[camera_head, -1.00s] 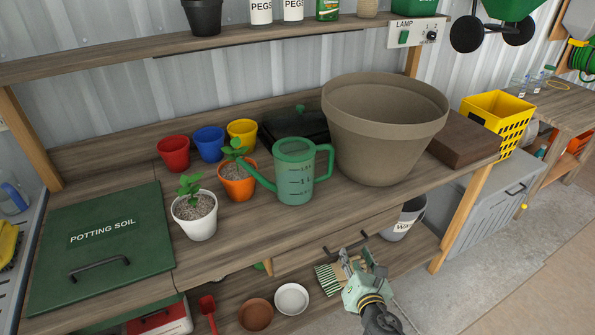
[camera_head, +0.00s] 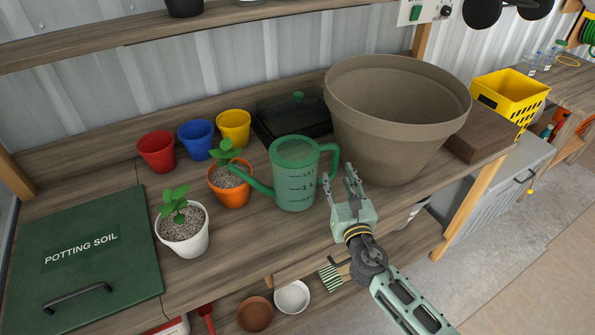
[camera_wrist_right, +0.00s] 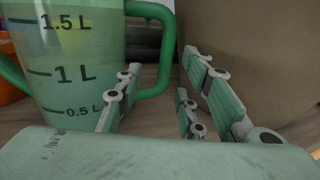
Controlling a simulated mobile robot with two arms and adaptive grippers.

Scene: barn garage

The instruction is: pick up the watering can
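The green watering can (camera_head: 294,176) stands upright on the potting bench, its spout to the left and its handle to the right. My right gripper (camera_head: 339,180) is just right of the can, near the handle, with its fingers spread open and empty. In the right wrist view the can (camera_wrist_right: 72,62) fills the left side, with volume marks on its body. Its handle (camera_wrist_right: 168,50) shows beyond the fingers of my right gripper (camera_wrist_right: 155,105). I cannot tell whether a finger touches the can. My left gripper is not in view.
A large brown pot (camera_head: 395,120) stands close right of the can. An orange pot (camera_head: 231,192) with a seedling is by the spout, and a white pot (camera_head: 184,240) is further left. A black tray (camera_head: 285,118) lies behind. The bench front is clear.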

